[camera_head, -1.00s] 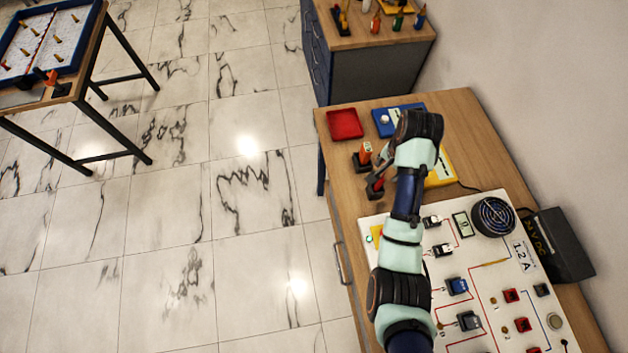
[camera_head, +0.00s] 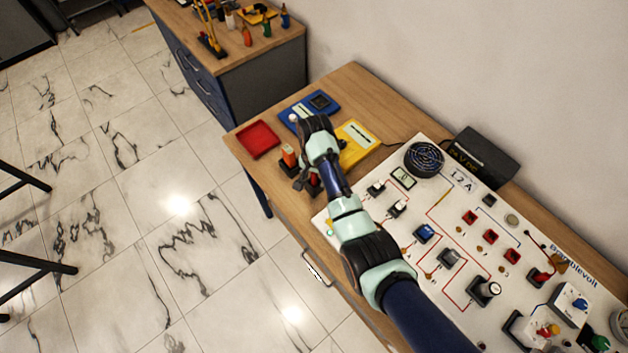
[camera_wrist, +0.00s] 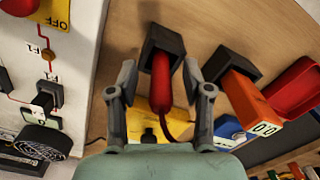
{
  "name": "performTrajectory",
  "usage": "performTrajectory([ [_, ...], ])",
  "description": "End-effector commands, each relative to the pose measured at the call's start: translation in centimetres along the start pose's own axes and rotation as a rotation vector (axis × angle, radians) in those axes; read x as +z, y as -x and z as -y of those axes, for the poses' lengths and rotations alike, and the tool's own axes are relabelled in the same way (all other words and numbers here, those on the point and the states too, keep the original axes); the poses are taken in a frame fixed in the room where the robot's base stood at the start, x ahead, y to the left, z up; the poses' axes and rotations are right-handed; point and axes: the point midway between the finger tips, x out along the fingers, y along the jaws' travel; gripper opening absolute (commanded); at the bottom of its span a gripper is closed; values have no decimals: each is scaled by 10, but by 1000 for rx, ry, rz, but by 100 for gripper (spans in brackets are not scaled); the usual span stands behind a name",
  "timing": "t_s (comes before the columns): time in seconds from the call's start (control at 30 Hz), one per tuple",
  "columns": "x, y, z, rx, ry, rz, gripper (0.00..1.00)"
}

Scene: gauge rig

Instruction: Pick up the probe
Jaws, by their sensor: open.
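The red probe (camera_wrist: 162,85) stands with one end in a black holder (camera_wrist: 164,42) on the wooden bench in the wrist view. A thin red lead runs from its other end toward a yellow unit. My gripper (camera_wrist: 158,78) is open, with one finger on each side of the probe and visible gaps between. I cannot tell whether the fingertips are level with its body in depth. In the head view my gripper (camera_head: 304,180) is by the bench's left edge, and my arm partly hides the probe and its holder.
An orange device (camera_wrist: 258,108) reading 0.0 stands in a second black holder close to the right finger. A red tray (camera_head: 257,139), a blue unit (camera_head: 321,101) and a yellow unit (camera_head: 358,138) lie nearby. A white circuit panel (camera_head: 440,210) fills the bench's near part.

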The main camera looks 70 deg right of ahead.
Motion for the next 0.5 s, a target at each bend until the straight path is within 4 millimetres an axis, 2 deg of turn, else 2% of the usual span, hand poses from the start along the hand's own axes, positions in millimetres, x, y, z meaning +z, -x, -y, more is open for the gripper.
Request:
performTrajectory([
  [0.2,0,-1,0,-1,0,-1,50],
  [0.5,0,-1,0,-1,0,-1,0],
])
